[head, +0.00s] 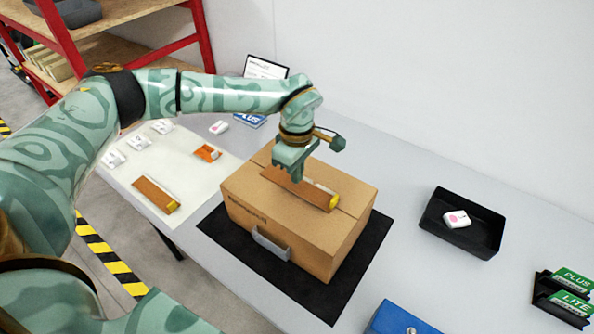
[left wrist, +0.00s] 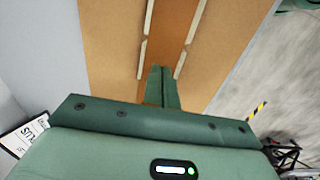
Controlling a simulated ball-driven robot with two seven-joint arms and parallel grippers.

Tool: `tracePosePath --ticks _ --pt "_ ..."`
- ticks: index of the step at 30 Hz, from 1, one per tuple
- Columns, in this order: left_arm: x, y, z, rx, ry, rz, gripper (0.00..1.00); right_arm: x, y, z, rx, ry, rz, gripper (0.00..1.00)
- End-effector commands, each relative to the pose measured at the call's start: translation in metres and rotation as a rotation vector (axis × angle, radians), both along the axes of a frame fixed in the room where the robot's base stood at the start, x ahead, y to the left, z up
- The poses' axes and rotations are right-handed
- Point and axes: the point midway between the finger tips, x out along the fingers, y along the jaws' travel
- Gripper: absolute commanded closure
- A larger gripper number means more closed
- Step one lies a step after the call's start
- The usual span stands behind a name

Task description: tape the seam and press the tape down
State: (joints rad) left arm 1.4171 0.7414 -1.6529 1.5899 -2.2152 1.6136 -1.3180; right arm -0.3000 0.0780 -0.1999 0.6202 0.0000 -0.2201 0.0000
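A closed cardboard box (head: 278,226) stands on a black mat on the table. A brown tape strip (head: 315,194) with a yellow end lies along the middle of its top, where the seam runs. The strip also shows in the left wrist view (left wrist: 176,28), with broken cream lines along both sides. My left gripper (head: 296,176) points down at the strip, its fingertips at or just above it; I cannot tell if they touch. Its fingers (left wrist: 163,72) look closed together, with nothing seen between them. A second tape strip (head: 155,194) lies on the white sheet. My right gripper is not in view.
A black tray (head: 461,244) with a white packet (head: 456,219) is at the right. Green boxes (head: 570,285) stand at the right edge, and a blue case (head: 398,320) at the front. White packets and an orange one (head: 207,153) lie at the left. Table between box and tray is clear.

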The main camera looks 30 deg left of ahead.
Motion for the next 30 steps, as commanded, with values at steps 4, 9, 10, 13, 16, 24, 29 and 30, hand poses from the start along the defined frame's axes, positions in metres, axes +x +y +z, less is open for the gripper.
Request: tracePosePath --ticks 4,9,10,13,16,24,29,30 --pt "0.0000 0.0000 0.0000 0.000 0.000 0.000 1.00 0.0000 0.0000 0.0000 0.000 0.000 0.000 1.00" --pt "0.0000 0.0000 -0.0002 0.000 0.000 0.000 1.00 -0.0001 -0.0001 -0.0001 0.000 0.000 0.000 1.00" --pt "0.0000 0.0000 -0.0004 0.000 0.000 0.000 1.00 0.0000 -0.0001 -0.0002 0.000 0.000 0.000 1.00" --pt "0.0000 0.0000 -0.0013 0.000 0.000 0.000 1.00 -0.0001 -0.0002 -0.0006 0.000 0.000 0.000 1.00" --pt "0.0000 0.0000 -0.0026 0.000 0.000 0.000 1.00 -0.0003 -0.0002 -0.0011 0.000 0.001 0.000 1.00" --pt "0.0000 0.0000 -0.0060 0.000 0.000 0.000 1.00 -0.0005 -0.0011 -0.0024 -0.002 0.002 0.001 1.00" --pt "0.0000 0.0000 -0.0080 0.000 0.000 0.000 1.00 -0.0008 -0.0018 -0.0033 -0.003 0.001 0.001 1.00" --pt "0.0000 0.0000 -0.0084 0.000 0.000 0.000 1.00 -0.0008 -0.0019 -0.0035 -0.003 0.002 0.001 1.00"
